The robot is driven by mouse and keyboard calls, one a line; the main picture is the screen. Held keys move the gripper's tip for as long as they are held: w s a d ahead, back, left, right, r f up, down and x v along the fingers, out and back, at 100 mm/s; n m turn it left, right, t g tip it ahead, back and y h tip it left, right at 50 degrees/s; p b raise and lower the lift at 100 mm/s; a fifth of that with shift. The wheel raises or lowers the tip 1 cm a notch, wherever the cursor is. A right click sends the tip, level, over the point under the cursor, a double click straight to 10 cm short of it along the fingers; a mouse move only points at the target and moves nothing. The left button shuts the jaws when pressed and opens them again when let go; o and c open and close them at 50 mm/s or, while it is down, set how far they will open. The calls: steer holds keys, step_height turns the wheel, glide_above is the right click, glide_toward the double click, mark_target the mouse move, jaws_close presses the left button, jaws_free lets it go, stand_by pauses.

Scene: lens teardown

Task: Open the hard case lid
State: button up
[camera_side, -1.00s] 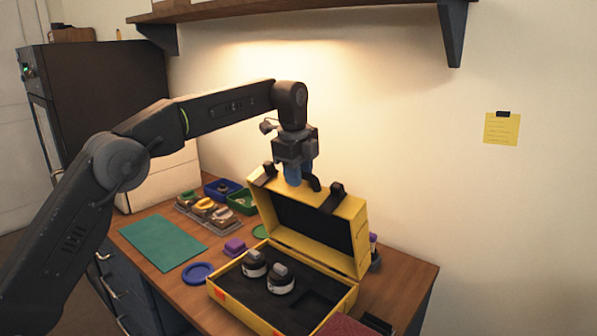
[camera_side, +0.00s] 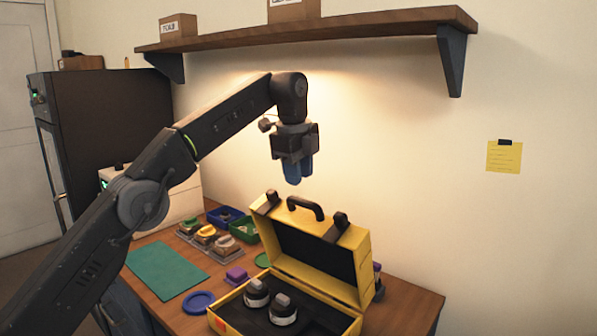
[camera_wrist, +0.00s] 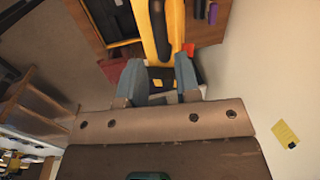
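The yellow hard case (camera_side: 232,317) stands on the bench with its lid (camera_side: 353,241) raised, tilted back and showing a dark lining. A black handle (camera_side: 305,207) and two dark latches are on the lid's top edge. My gripper (camera_side: 297,178) hangs above the handle, apart from it and empty. In the wrist view, my gripper (camera_wrist: 160,79) has its two blue-grey fingers spread with a gap between them. The yellow lid edge (camera_wrist: 158,15) and black handle (camera_wrist: 172,30) show beyond the fingertips. Two lenses (camera_side: 257,293) (camera_side: 283,309) sit in the case's dark insert.
A blue ring dish (camera_side: 198,302), a purple piece (camera_side: 237,275) and a green mat (camera_side: 166,270) lie left of the case. Blue and green bins (camera_side: 244,229) stand behind. A shelf (camera_side: 320,29) runs along the wall above. The air around my gripper is clear.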

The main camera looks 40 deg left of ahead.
steer(key=shift+c, duration=0.3)
steer(key=shift+r, duration=0.1)
steer(key=shift+c, duration=0.8)
steer(key=shift+s+r, duration=0.25)
steer(key=shift+c, duration=0.8)
steer(key=shift+t, duration=0.8)
steer(key=s, duration=0.1)
steer(key=s+r, duration=0.2)
steer(key=shift+s+d+r, duration=0.1)
steer(key=shift+s+d, duration=0.1)
steer(key=shift+d, duration=0.05)
jaws_close()
steer(key=t, duration=0.1)
glide_toward(301, 220)
step_height(301, 220, down, 4)
steer(key=shift+f, duration=0.25)
steer(key=shift+w+r, duration=0.1)
steer(key=shift+w, duration=0.65)
